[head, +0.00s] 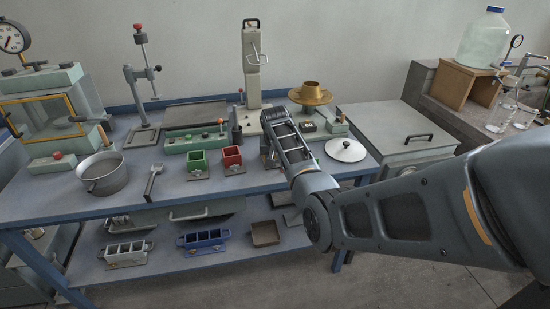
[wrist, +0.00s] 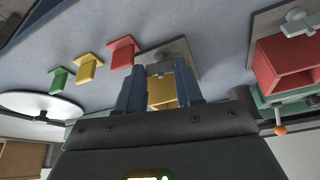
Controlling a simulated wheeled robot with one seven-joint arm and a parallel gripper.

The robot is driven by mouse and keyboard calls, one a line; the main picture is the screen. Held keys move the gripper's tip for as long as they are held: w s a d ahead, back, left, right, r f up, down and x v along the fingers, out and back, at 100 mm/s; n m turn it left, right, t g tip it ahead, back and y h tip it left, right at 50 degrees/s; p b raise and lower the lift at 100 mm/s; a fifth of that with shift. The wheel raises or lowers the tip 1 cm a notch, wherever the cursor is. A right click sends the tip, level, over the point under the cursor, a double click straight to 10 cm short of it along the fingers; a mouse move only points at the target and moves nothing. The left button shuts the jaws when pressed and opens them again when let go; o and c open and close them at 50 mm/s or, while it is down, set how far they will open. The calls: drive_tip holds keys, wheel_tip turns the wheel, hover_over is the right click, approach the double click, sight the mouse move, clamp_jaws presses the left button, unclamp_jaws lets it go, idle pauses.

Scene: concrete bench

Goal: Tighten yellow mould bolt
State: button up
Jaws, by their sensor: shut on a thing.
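In the wrist view the yellow mould (wrist: 161,95) sits on a grey base plate (wrist: 178,50) between the two blue fingers of my gripper (wrist: 160,70). A grey metal bolt with a cross handle (wrist: 160,67) stands at the mould's edge, between the fingertips. My gripper is shut on this bolt; the exact contact is small and partly hidden. In the head view my arm covers the yellow mould and most of my gripper, to the right of the red mould (head: 232,157). The green mould (head: 198,161) stands left of the red one.
The red mould, with its own bolt (wrist: 298,22), is close on the right in the wrist view. A metal pan (head: 102,176) stands at the bench's left.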

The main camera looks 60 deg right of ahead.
drive_tip(key=o, duration=1.1)
drive_tip(key=shift+c, duration=0.2)
drive_tip(key=shift+n, duration=0.3)
drive_tip(key=shift+s+d+n+t, duration=0.15)
drive_tip(key=shift+n+t, duration=0.45)
drive_tip(key=shift+n, duration=0.6)
drive_tip(key=v, duration=0.8)
drive_tip(key=s+a+f+n+t+b, duration=0.2)
drive_tip(key=s+a+f, duration=0.2)
drive_tip(key=a+f, duration=0.4)
drive_tip(key=s+a+f+n+t+b, duration=0.2)
drive_tip(key=s+a+f, duration=0.3)
drive_tip(key=a, duration=1.2)
drive_tip(key=shift+s+f+t+h, duration=0.15)
drive_tip(key=shift+f+t+h, duration=0.15)
drive_tip(key=shift+f, duration=1.8)
